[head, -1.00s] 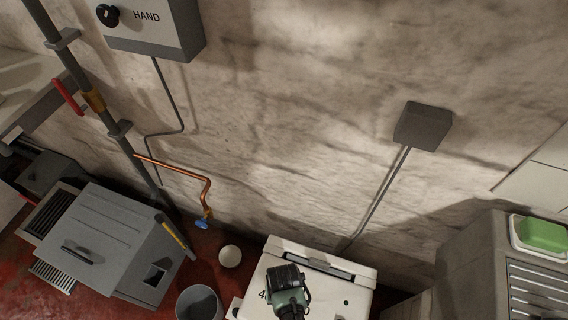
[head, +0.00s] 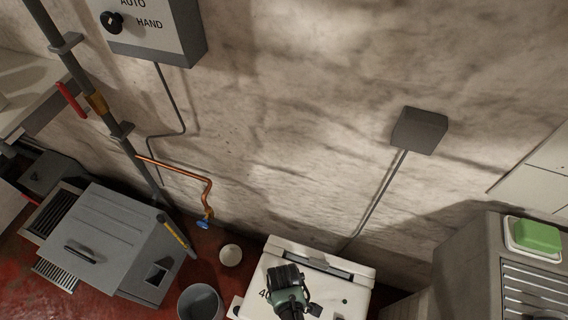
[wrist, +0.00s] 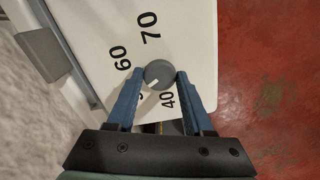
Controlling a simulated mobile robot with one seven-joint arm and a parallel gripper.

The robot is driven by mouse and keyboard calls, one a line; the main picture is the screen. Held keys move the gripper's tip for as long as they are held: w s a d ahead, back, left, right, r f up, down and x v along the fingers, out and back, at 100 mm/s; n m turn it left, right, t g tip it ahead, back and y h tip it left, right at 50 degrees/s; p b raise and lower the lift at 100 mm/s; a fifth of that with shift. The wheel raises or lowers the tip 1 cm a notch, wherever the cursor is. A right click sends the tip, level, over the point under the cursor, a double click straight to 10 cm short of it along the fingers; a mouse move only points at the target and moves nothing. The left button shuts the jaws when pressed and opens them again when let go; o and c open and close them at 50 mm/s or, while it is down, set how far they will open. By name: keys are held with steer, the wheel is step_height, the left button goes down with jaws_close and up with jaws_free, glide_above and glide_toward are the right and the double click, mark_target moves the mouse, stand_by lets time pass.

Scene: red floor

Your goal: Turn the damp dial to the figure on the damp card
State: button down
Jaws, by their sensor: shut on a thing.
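The dial (wrist: 158,70) is a round grey knob with a white mark, on a white panel (wrist: 190,45) printed with 70, 60 and 40. A figure between 60 and 40 is mostly hidden by my left finger. The white mark points down and left, toward that hidden figure. My gripper (wrist: 161,76) has its blue fingers on either side of the dial, shut on it. In the head view my gripper (head: 287,275) is over the white box (head: 335,288) and hides the dial. I cannot make out a damp card in either view.
A grey bucket (head: 200,302) and a small white pot (head: 230,255) stand left of the white box. A grey cabinet (head: 115,240) is farther left. A copper pipe (head: 185,170) runs along the wall. A green block (head: 537,236) sits at the right.

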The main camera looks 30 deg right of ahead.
steer(key=shift+n, duration=0.3)
stand_by(0.4)
steer(key=shift+c, duration=1.5)
jaws_free()
step_height(320, 180, up, 13)
steer(key=p, duration=0.3)
